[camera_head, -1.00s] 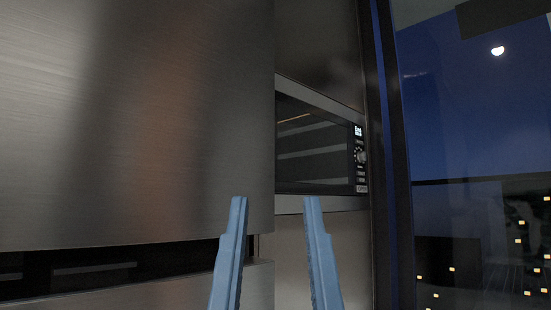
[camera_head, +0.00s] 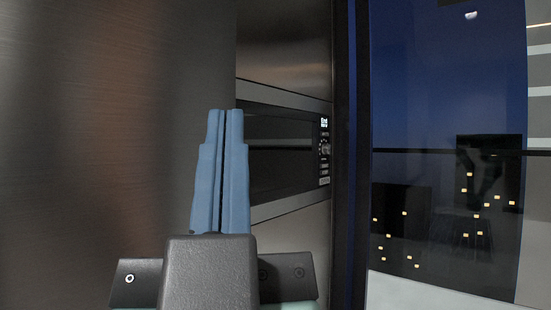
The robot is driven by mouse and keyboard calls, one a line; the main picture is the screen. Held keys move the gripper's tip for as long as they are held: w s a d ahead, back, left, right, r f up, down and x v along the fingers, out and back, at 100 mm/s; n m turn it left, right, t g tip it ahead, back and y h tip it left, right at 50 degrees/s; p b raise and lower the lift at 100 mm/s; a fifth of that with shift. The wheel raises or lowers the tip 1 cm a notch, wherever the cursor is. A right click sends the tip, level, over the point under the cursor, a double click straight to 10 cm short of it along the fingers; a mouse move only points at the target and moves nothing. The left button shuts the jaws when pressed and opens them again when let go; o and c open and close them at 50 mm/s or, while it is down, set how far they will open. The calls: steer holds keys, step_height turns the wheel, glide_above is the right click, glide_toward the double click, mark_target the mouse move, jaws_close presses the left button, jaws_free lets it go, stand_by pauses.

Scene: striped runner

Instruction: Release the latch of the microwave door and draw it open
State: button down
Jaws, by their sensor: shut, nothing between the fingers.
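The microwave (camera_head: 282,152) is built into a steel cabinet wall, right of the picture's middle. Its dark door front looks closed, and its control panel (camera_head: 324,150) with a lit display and a round knob is at the right end. My gripper (camera_head: 225,112) points upward in front of the camera, its two blue fingers shut together with nothing between them. The fingers overlap the left edge of the microwave in the picture; I see no contact. The left part of the door is hidden behind the gripper and the large steel panel.
A large brushed steel panel (camera_head: 100,130) fills the left side, close to the camera. A dark frame (camera_head: 350,150) stands right of the microwave. Beyond it a window (camera_head: 440,90) shows a night sky and lit points.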

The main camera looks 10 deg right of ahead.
step_height(320, 180, up, 39)
steer(key=p, duration=3.6)
steer(key=shift+r+p, duration=0.15)
steer(key=shift+p, duration=0.2)
steer(key=shift+w, duration=0.1)
